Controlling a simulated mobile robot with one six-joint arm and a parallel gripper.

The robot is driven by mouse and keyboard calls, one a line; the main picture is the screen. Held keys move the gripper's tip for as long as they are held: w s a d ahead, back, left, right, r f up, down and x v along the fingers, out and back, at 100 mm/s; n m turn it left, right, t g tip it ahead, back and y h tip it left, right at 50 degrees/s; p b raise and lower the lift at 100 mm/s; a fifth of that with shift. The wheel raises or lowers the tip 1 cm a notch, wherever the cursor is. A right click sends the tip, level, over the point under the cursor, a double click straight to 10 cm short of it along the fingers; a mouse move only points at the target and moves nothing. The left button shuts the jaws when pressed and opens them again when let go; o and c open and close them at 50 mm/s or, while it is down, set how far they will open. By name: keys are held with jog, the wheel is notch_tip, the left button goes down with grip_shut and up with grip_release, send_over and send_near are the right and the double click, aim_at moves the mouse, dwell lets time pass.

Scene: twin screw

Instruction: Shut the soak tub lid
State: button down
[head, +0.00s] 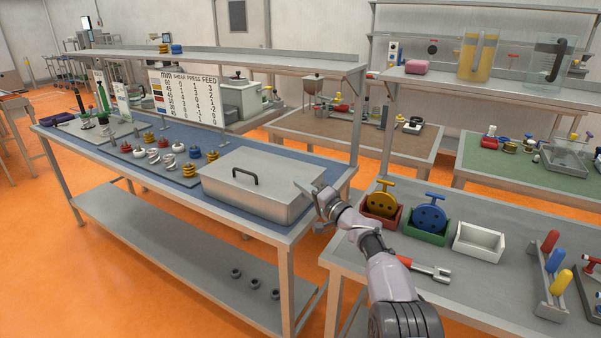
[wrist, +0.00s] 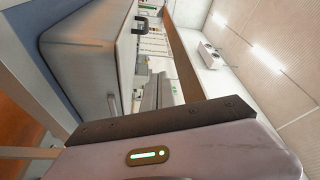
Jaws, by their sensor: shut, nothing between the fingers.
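The soak tub (head: 285,209) is a grey metal box at the near right end of the blue-topped bench. Its lid (head: 280,170) lies over the top, looking about level, with a dark handle (head: 245,177) toward the front left. I cannot tell whether the lid is fully seated. My gripper (head: 306,187) is shut and empty, close to the tub's right side. I cannot tell whether it touches the tub. Its fingertips are not clear in the wrist view.
Springs and a sign board (head: 184,95) stand on the bench left of the tub. A grey side bench (head: 465,285) on the right holds red, green and white bins (head: 479,243). A shelf (head: 230,60) runs above the back edge. The orange floor in front is clear.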

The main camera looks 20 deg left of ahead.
jog(key=shift+s+f+p, duration=0.15)
jog(key=shift+f+p, duration=0.2)
jog(key=shift+f, duration=0.7)
